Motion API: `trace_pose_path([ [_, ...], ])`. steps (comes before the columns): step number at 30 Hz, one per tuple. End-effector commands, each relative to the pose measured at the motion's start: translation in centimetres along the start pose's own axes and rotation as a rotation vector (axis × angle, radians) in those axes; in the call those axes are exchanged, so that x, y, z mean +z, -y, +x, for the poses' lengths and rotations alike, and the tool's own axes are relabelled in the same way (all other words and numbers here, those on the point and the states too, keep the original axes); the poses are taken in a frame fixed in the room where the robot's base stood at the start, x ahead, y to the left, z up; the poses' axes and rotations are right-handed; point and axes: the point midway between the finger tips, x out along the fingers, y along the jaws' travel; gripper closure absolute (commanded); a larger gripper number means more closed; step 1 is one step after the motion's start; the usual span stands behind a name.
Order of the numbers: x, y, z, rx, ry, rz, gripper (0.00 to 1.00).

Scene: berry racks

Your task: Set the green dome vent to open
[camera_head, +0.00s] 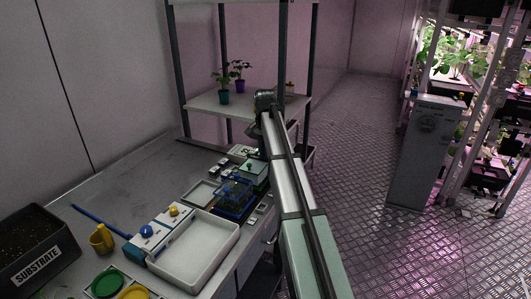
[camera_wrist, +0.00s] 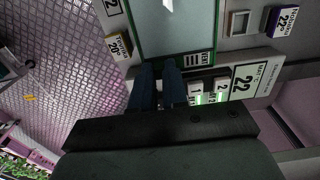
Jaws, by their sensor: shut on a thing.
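The green-tinted dome (camera_head: 254,168) stands near the right end of the bench in the head view, partly behind my arm. In the wrist view its clear top with a green edge (camera_wrist: 185,42) fills the upper middle. A small striped vent label (camera_wrist: 198,59) sits at its edge, right of my fingers. My gripper (camera_wrist: 158,70) has its two dark blue fingers close together at this edge, shut on the vent's small part. That part is hidden between the fingers, so its setting cannot be read.
A blue-framed tray (camera_head: 235,196), a white tray (camera_head: 195,245) and a control box with a blue knob (camera_head: 146,231) stand close by on the bench. A shelf with potted plants (camera_head: 215,103) rises behind.

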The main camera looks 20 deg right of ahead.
Motion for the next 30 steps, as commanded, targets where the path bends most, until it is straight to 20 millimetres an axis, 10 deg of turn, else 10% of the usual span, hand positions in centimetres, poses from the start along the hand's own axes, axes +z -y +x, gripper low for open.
trace_pose_path([
  [15,0.0,3.7,0.0,0.0,0.0,0.0,1.0],
  [24,0.0,3.6,0.0,0.0,0.0,0.0,0.6],
  [30,0.0,3.6,0.0,0.0,0.0,0.0,0.6],
])
